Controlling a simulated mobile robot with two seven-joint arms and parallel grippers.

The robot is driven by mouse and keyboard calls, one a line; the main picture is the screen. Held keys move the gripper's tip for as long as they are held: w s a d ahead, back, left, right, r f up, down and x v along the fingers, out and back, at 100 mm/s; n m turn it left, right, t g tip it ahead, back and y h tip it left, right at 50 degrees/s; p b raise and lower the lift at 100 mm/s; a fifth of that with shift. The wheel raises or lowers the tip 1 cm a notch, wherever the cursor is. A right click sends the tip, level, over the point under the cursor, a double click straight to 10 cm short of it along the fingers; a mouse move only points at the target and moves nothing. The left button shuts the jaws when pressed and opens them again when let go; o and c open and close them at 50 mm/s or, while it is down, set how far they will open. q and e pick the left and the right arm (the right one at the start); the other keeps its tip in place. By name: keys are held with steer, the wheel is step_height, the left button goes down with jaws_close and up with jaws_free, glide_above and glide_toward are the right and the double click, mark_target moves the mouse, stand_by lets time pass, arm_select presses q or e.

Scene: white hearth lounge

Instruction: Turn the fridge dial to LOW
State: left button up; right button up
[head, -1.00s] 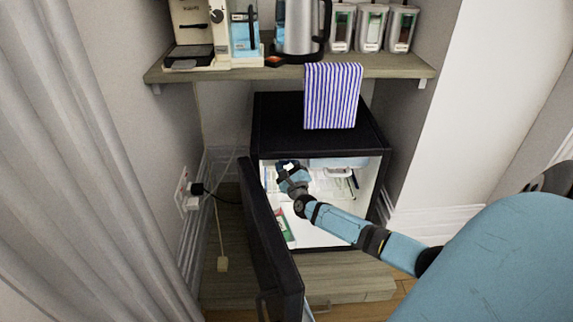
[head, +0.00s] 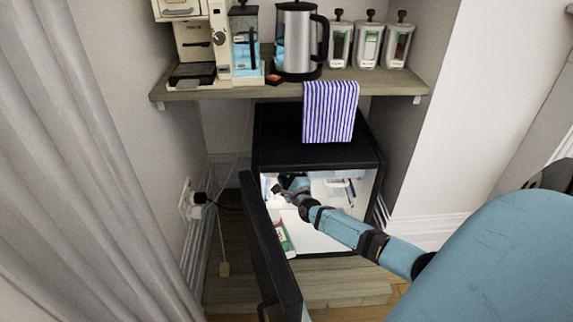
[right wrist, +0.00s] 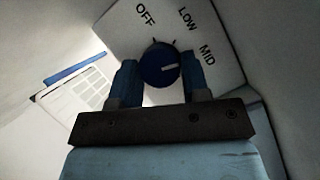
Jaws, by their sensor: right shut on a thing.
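The black mini fridge (head: 310,155) stands with its door (head: 268,245) open in the head view. My right arm reaches in from the right, and my right gripper (head: 284,188) is inside the upper left of the compartment. In the right wrist view the round dark blue dial (right wrist: 158,66) sits on a white panel (right wrist: 120,18) marked OFF, LOW and MID. Its pale pointer line points right, roughly toward MID. My right gripper (right wrist: 160,80) is shut on the dial, one blue finger on each side. My left gripper is not in view.
A shelf (head: 235,93) above the fridge holds a coffee machine, a kettle (head: 298,38) and canisters. A striped towel (head: 330,110) hangs down over the fridge's top. A wall plug (head: 190,198) is at left. Several items lie inside the fridge.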

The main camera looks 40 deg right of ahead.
arm_select(q)
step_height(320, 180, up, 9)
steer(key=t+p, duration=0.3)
steer(key=p, duration=0.3)
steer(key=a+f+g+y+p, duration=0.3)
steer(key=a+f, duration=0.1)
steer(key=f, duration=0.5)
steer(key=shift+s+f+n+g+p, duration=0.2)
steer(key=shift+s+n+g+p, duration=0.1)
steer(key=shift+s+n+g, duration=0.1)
arm_select(e)
steer(key=shift+r+n+g+y, duration=0.15)
steer(key=shift+n+g, duration=0.4)
steer(key=shift+n, duration=0.65)
steer(key=shift+n+g+y, duration=0.2)
steer(key=shift+n+g, duration=0.3)
steer(key=shift+n, duration=0.7)
steer(key=shift+r+n+g+y, duration=0.15)
steer(key=shift+n+g, duration=0.4)
steer(key=shift+n, duration=0.65)
steer(key=shift+f, duration=0.1)
steer(key=o, duration=0.9)
steer(key=shift+s, duration=0.1)
